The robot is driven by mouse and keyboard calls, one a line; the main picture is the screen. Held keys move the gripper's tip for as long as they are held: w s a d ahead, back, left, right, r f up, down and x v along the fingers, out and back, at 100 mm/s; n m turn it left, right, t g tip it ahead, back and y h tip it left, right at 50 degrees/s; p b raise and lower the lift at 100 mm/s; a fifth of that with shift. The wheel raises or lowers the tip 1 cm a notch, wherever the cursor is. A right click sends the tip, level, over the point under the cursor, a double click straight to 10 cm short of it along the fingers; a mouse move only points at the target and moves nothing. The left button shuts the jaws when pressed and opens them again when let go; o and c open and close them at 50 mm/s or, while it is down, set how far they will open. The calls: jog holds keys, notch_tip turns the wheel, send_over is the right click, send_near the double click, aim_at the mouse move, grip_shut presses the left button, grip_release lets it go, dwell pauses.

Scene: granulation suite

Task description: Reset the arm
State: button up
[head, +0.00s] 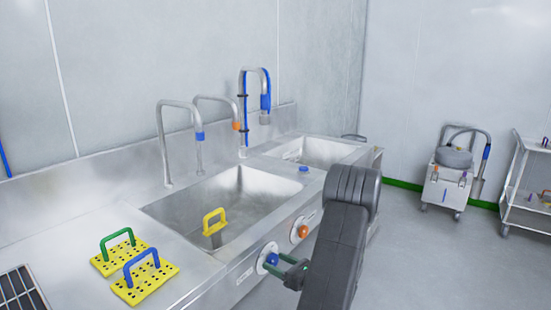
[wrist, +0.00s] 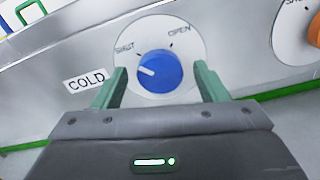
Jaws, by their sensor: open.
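My gripper (head: 287,267) is at the sink's front panel, at the end of my dark grey arm. In the wrist view its two green fingers (wrist: 160,88) are spread apart, one on each side of a blue knob (wrist: 160,70). The knob sits on a round white dial marked SHUT and OPEN, beside a COLD label (wrist: 86,80). The white mark on the knob points left, toward the SHUT side. A gap shows between each finger and the knob. The blue knob also shows in the head view (head: 271,258).
An orange knob (head: 303,231) is right of the blue one. The steel sink (head: 165,212) holds a yellow-handled item (head: 214,221). Yellow perforated plates (head: 145,284) with green and blue handles lie on the left counter. A wheeled bin (head: 446,186) and cart (head: 525,213) stand right; the floor between is clear.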

jog(key=shift+m+p, duration=0.35)
jog(key=shift+m, duration=0.15)
